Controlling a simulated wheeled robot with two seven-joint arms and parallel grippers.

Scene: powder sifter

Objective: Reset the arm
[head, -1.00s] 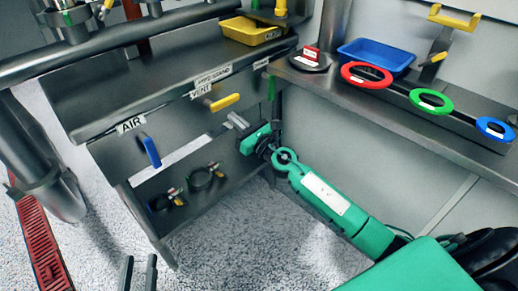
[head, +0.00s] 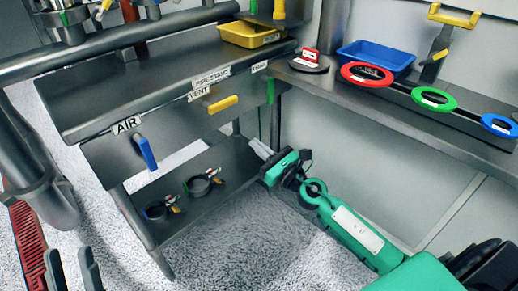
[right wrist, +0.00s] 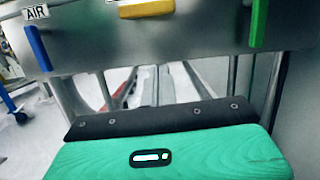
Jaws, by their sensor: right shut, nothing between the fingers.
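My right gripper (head: 257,147), on the green arm, is shut and empty. It hangs in front of the lower shelf, below and to the right of the yellow handle (head: 223,104). In the right wrist view, its grey fingers (right wrist: 163,85) lie close together below the panel, with nothing between them. My left gripper (head: 72,270) shows only as two dark fingers at the bottom left. They stand apart with nothing visible between them; the rest is outside the picture.
A blue AIR handle (head: 146,153) and a green handle (head: 270,90) project from the panel. Two ring clamps (head: 203,184) lie on the lower shelf (head: 225,160). The right bench holds a blue tray (head: 375,57) and red, green and blue rings. The speckled floor (head: 235,245) is clear.

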